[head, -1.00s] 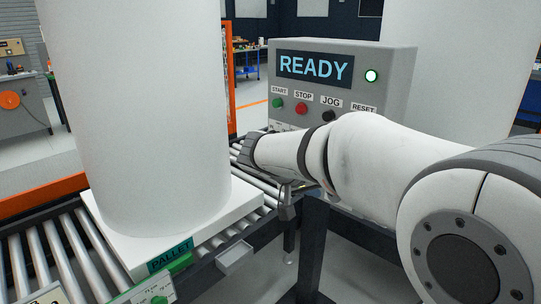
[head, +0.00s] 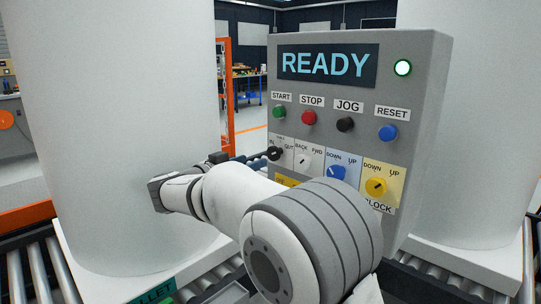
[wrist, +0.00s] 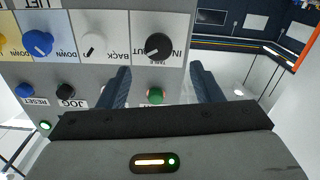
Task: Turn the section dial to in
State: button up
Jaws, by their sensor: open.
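The black dial with IN and OUT labels (head: 275,153) is leftmost in the lower row of the grey control panel (head: 430,120). In the wrist view this dial (wrist: 158,46) appears upside down, just beyond the fingertips and roughly centred between them. Its exact pointer direction is hard to tell. My gripper (wrist: 159,67) is open and empty, its two dark blue fingers apart and pointing at the panel. I cannot tell whether they touch it. In the head view the fingers are not clearly visible; my arm lies below and left of the dial.
A white BACK/FWD dial (head: 303,160), a blue DOWN/UP dial (head: 337,173) and a yellow dial (head: 376,186) sit to the right. START (head: 278,112), STOP, JOG and RESET buttons are above. Large white cylinders (head: 120,120) flank the panel. The screen reads READY.

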aim_at(271, 154)
jog(key=x, duration=0.7)
jog(key=shift+b, duration=0.3)
jog(key=shift+c, duration=0.5)
jog(key=c, duration=0.9)
